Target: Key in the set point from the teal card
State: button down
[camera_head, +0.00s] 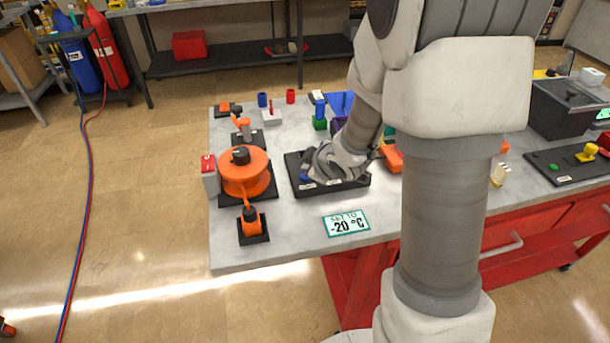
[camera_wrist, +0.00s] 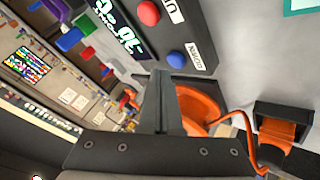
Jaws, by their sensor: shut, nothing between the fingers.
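The teal-edged card (camera_head: 347,223) lies near the front edge of the table and reads "SET TO -20 °C". Its corner also shows in the wrist view (camera_wrist: 299,6). The black control panel (camera_head: 362,182) sits behind the card, largely covered by my arm in the head view. In the wrist view it has a lit display (camera_wrist: 125,33) with green characters I cannot read surely, a red button (camera_wrist: 148,12) marked UP and a blue button (camera_wrist: 176,59) marked DOWN. My gripper (camera_wrist: 168,78) is shut and empty, near the blue button; I cannot tell whether it touches.
The orange pump (camera_head: 243,172) stands left of the panel, with an orange fitting (camera_head: 251,222) in front. Small coloured blocks (camera_head: 320,122) stand behind the panel. The table's front left corner is clear.

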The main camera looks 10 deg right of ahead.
jog(key=shift+f, duration=0.1)
jog(key=shift+f+b, duration=0.35)
jog(key=shift+b, duration=0.15)
jog(key=shift+f+b, duration=0.4)
dwell(0.5)
jog(key=shift+r, duration=0.15)
jog(key=shift+r+p, duration=0.65)
jog(key=shift+p, duration=0.05)
jog(key=shift+r, duration=0.1)
jog(key=shift+r+p, duration=2.25)
jog(key=shift+r, duration=0.15)
